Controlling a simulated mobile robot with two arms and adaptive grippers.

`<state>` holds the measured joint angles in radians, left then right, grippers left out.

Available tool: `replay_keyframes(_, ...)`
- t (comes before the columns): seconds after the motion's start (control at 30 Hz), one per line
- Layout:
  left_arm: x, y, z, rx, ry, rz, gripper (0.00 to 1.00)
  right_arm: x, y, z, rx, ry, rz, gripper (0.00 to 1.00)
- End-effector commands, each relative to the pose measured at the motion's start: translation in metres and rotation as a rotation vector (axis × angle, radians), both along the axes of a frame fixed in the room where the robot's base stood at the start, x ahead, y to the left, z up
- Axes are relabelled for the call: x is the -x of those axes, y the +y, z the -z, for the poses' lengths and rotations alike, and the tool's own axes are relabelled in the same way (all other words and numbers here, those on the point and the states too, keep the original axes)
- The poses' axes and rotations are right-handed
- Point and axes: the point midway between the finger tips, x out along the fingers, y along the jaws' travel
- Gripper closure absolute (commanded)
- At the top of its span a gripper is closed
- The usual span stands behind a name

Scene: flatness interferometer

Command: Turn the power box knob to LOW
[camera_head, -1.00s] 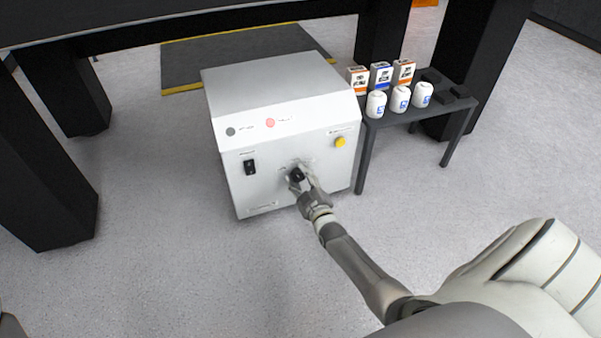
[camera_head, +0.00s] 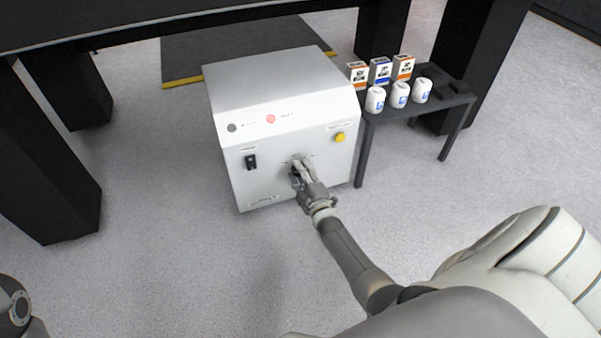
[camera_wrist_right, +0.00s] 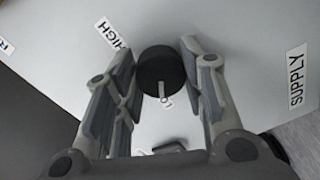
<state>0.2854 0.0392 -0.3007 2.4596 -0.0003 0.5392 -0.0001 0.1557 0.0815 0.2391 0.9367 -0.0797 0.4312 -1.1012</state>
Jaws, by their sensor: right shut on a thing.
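The power box (camera_head: 285,85) is a white cabinet on the floor with a sloped top panel. Its round black knob (camera_wrist_right: 160,70) sits low on the front face, with a short pale mark (camera_wrist_right: 162,90) toward the bottom in the right wrist view. A HIGH label (camera_wrist_right: 112,34) is up and left of the knob; small lettering just below the knob is partly hidden and hard to read. My right gripper (camera_head: 297,170) is shut on the knob, one finger on each side; it also shows in the right wrist view (camera_wrist_right: 160,58). The head view mostly hides the knob behind the gripper. My left gripper is out of view.
The box front also has a black switch (camera_head: 251,162), a yellow button (camera_head: 339,137), a red lamp (camera_head: 270,119) and a SUPPLY label (camera_wrist_right: 296,75). A dark side table (camera_head: 440,115) with boxes and white jars stands right. Black table legs frame the area; front floor is clear.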

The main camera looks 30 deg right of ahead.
Motion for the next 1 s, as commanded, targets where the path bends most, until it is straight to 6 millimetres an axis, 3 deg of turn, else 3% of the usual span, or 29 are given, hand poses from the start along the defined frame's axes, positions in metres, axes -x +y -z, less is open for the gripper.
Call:
replay_keyframes(0.33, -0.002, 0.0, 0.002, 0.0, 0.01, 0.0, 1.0, 0.0, 0.002, 0.001, 0.006, 0.004, -0.003, 0.86)
replay_keyframes(0.37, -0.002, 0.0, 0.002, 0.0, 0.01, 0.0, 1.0, 0.0, 0.002, 0.001, 0.006, 0.004, -0.003, 0.59)
replay_keyframes(0.5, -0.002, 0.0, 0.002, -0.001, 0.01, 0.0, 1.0, 0.0, 0.001, 0.001, 0.005, 0.003, -0.003, 0.41)
replay_keyframes(0.83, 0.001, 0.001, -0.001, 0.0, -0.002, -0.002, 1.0, 0.001, 0.001, 0.0, 0.004, 0.001, -0.001, 0.4)
replay_keyframes(1.0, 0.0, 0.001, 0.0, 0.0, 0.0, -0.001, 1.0, 0.012, 0.003, 0.001, 0.004, 0.002, -0.002, 0.4)
